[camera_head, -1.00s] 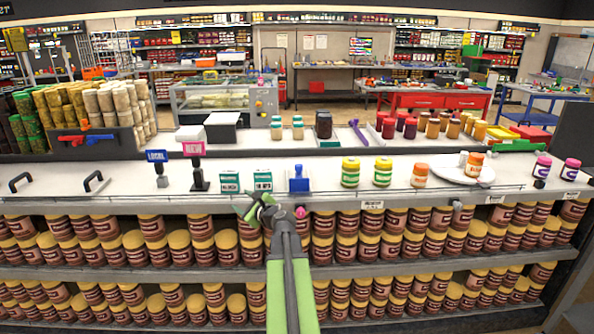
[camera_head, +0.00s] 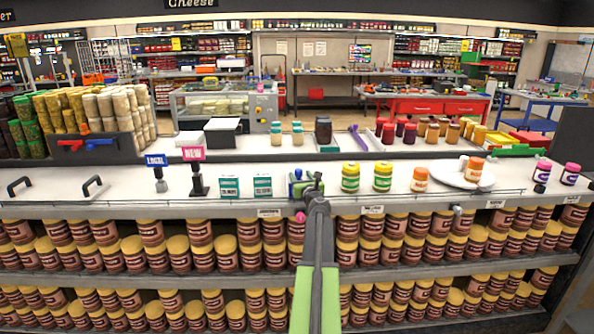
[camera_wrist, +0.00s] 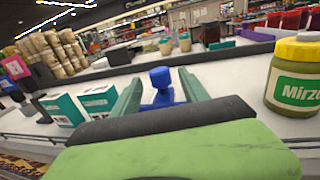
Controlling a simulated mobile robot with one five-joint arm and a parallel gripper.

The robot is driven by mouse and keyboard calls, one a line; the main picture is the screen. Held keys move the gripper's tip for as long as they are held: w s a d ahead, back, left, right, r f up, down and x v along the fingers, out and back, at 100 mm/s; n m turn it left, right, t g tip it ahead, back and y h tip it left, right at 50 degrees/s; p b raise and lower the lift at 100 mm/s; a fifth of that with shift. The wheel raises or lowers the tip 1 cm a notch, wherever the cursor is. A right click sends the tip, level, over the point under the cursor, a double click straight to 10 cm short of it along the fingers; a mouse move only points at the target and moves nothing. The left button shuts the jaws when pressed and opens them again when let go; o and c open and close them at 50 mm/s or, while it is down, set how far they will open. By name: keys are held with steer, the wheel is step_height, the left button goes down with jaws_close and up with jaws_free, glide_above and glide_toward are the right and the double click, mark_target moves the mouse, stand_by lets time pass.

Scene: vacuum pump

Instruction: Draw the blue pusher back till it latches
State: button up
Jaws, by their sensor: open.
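The blue pusher (camera_wrist: 162,78) stands on the white counter, with a rounded knob on top of a wider blue base. In the wrist view it shows between the two green fingers of my gripper (camera_wrist: 159,82), which are open, one on each side. I see no clear contact. The fingers and palm hide the lower part of the pusher. In the head view my gripper (camera_head: 306,185) is at the counter's front edge and covers most of the pusher; only small blue bits show. I cannot tell whether the pusher is latched.
Two teal boxes (camera_head: 246,186) stand left of the pusher. A yellow-lidded jar (camera_head: 350,177) stands close on the right, with more jars and a white plate (camera_head: 452,180) beyond. Shelves of brown jars lie below the counter. A purple tool (camera_head: 358,139) lies farther back.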

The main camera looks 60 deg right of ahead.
mark_target(297, 169)
steer(key=x, duration=0.6)
steer(key=shift+w+d, duration=0.25)
steer(key=shift+w, duration=0.05)
jaws_close()
stand_by(1.0)
